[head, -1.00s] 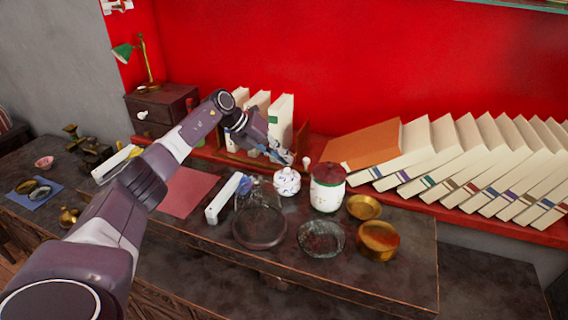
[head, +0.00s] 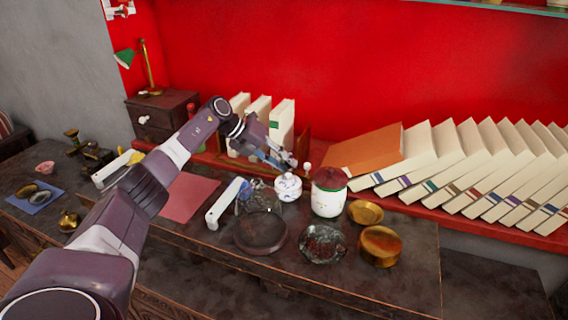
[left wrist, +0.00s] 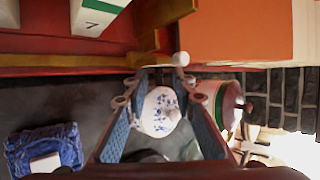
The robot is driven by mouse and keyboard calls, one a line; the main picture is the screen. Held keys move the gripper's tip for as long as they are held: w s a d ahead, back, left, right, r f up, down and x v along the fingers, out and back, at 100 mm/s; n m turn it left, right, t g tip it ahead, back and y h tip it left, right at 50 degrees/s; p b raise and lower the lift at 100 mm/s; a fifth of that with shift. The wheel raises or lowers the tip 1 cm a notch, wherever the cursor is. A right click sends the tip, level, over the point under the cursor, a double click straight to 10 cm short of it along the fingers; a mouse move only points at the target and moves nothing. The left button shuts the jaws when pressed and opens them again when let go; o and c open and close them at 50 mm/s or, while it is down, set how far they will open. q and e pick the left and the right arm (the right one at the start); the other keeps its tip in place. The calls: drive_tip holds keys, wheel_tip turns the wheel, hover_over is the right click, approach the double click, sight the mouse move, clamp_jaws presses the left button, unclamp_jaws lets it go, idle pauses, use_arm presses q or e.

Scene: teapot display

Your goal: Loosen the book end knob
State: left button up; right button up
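The book end (head: 303,140) is a brown wooden piece at the right end of the upright books, on the red shelf. Its small white round knob (head: 307,166) stands at its front. In the left wrist view the white knob (left wrist: 180,58) shows just beyond the fingertips, nearer the right finger. My left gripper (head: 288,164) is left of the knob, over the tabletop. In the left wrist view my left gripper (left wrist: 158,80) is open, with nothing held; a blue-and-white porcelain pot (left wrist: 158,112) shows between its fingers. My right gripper is not in view.
The porcelain pot (head: 288,187) stands just below the gripper. A white jar with a red lid (head: 328,192) stands right of it. Leaning books (head: 450,150) and an orange book (head: 365,150) fill the shelf to the right. Glass and brass dishes crowd the tabletop.

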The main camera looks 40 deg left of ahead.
use_arm(q)
drive_tip(key=shift+a, duration=0.1)
drive_tip(key=v, duration=1.2)
drive_tip(key=shift+s, duration=0.1)
